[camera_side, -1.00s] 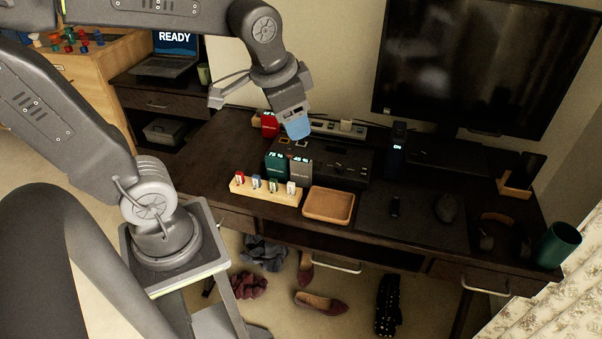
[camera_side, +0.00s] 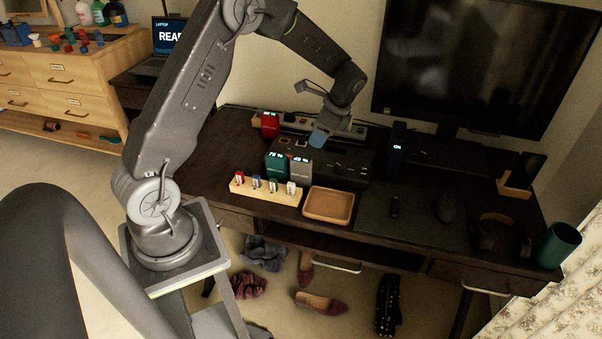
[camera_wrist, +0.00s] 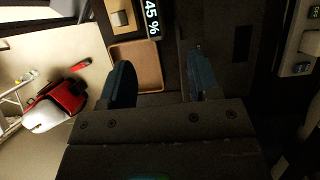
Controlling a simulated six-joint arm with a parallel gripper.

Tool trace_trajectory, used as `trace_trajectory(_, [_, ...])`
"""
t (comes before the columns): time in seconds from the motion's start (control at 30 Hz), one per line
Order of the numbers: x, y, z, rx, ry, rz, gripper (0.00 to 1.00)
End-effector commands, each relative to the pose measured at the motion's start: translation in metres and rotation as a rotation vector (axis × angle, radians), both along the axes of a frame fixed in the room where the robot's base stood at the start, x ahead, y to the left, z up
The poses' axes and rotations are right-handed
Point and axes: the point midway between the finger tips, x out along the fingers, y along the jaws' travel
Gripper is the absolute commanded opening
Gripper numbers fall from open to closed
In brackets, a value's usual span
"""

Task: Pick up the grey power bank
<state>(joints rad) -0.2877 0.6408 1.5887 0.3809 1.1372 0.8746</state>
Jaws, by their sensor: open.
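The grey power bank (camera_side: 301,168) stands upright on the dark desk, right beside a green power bank (camera_side: 277,164), with a small lit display at its top. My gripper (camera_side: 320,138) is above the desk, up and to the right of the grey power bank and apart from it. In the wrist view my gripper (camera_wrist: 160,82) shows its two blue fingers spread with nothing between them. A dark display reading 45 % (camera_wrist: 152,18) is cut off at the top edge there; I cannot be sure which power bank it belongs to.
A wooden holder (camera_side: 265,194) with several small sticks and a tan tray (camera_side: 330,206) lie in front of the banks. A black box (camera_side: 345,162) is behind them. A red power bank (camera_side: 270,124) stands at the back left. A tall black device (camera_side: 397,150) stands right.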

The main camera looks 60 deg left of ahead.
Motion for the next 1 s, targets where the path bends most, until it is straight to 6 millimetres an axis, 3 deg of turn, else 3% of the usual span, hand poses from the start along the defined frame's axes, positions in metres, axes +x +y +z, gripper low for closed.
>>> trace_trajectory(0.33, [-0.019, 0.017, -0.059, -0.001, 0.003, 0.003, 0.56])
trace_trajectory(1.0, [-0.046, 0.033, -0.117, -0.001, -0.002, 0.003, 0.56])
